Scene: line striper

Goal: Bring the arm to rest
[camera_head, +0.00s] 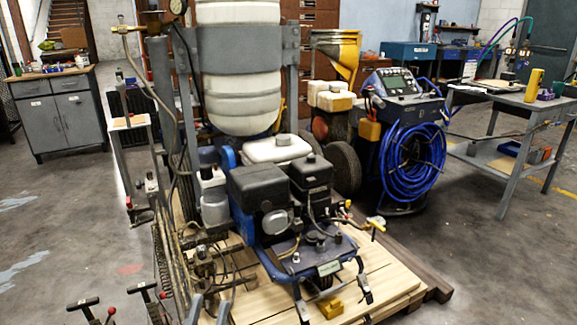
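The line striper (270,190) stands on a wooden pallet (385,290) in the middle of the head view. It carries a white ribbed tank (238,85), a black engine and a blue frame. My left gripper (208,309) shows at the bottom edge, left of centre, as two grey fingertips. They stand apart with a gap between them, and I see nothing held there. The rest of that gripper is cut off by the picture's edge. The fingertips overlap the near left part of the machine in the picture; I cannot tell whether they touch it. My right gripper is not in view.
Levers with black T-handles (82,304) stand at the bottom left. A blue hose reel (412,160) stands behind right of the pallet. A grey workbench (520,105) is at the right, a grey cabinet (62,115) at the left. Floor is clear at the lower right.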

